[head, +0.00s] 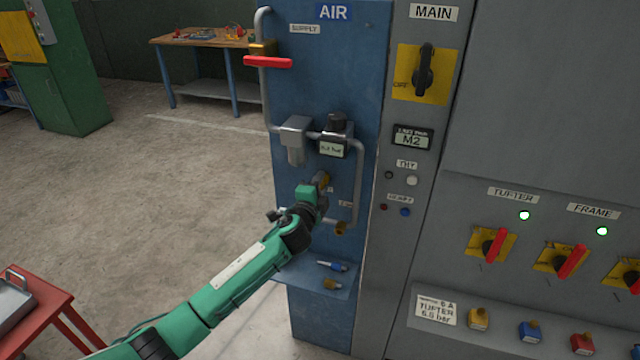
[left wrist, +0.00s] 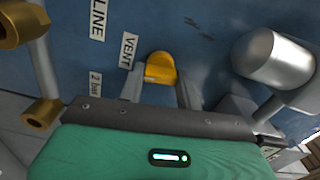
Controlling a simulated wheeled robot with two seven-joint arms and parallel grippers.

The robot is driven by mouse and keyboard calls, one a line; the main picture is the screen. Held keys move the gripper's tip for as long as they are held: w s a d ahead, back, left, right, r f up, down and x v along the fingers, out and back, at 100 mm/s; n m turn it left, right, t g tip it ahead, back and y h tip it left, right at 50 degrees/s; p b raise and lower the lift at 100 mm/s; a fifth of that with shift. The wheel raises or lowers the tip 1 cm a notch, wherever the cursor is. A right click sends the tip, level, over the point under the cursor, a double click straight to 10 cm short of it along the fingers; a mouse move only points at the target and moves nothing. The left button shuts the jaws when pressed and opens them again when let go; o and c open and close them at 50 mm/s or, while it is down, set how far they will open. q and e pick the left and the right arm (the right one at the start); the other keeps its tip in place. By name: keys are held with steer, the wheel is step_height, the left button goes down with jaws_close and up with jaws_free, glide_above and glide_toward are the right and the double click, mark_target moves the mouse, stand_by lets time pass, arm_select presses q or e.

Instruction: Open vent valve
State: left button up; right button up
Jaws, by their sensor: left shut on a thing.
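The vent valve has a yellow handle (left wrist: 161,69) beside a "VENT" label (left wrist: 129,52) in the left wrist view. In the head view the yellow part (head: 322,180) shows just beyond my gripper on the blue AIR panel (head: 325,60). My left gripper (head: 314,187) is at the valve, its two fingers (left wrist: 161,88) on either side of the yellow handle and shut on it. The valve's body behind the handle is hidden. My right gripper is not in view.
A red supply lever (head: 268,62) lies across the pipe at upper left. A grey filter (head: 296,138) and a gauge reading (head: 332,149) sit above my gripper. A small shelf (head: 300,282) with loose fittings is below. A red table (head: 45,310) stands at lower left.

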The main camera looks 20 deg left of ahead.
arm_select(q)
steer(key=shift+m, duration=0.6)
steer(key=shift+f, duration=0.1)
steer(key=o, duration=1)
steer(key=shift+s+a+b, duration=0.2)
steer(key=shift+s+b, duration=1.05)
steer(key=shift+s, duration=5.7)
